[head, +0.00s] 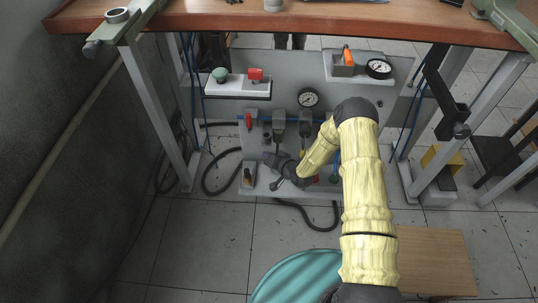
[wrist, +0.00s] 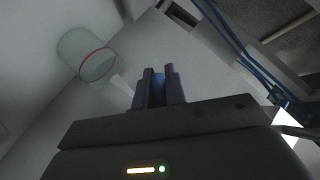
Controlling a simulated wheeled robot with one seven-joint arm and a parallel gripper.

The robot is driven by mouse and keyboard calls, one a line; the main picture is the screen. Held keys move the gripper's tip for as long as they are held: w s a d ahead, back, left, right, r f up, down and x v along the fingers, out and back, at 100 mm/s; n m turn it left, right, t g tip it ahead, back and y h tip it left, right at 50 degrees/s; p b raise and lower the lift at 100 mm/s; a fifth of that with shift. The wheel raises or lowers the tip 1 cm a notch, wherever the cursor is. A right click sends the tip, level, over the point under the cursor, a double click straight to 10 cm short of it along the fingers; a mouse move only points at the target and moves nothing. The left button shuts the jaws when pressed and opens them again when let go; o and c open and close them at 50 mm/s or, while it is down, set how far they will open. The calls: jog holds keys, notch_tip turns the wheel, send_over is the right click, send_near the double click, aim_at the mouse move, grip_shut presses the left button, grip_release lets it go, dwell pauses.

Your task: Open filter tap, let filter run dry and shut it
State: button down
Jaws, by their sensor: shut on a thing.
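My gripper (head: 272,168) is low in front of the grey panel under the bench, below the grey filter units (head: 279,128). In the wrist view my gripper's two dark fingers (wrist: 158,88) are closed on a small blue piece (wrist: 158,90). This may be the filter tap, but most of it is hidden between the fingers. A clear bowl with a red ring (wrist: 88,55) shows at upper left in the wrist view, apart from the fingers. Whether the tap is open and whether any water is in the filter cannot be made out.
A pressure gauge (head: 308,98) sits on the panel, with a red-handled valve (head: 249,121) to its left. Black hose (head: 222,178) loops at the panel's left. Bench legs (head: 155,115) stand at both sides, and the wooden top (head: 200,15) is overhead. A teal round thing (head: 298,278) is in front.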

jog(key=shift+f, duration=0.1)
jog(key=c, duration=1.5)
grip_release()
jog(key=shift+o, duration=0.2)
jog(key=shift+s, duration=0.1)
jog(key=p+v, duration=0.5)
jog(key=v, duration=1.2)
jog(key=shift+s+d, duration=0.15)
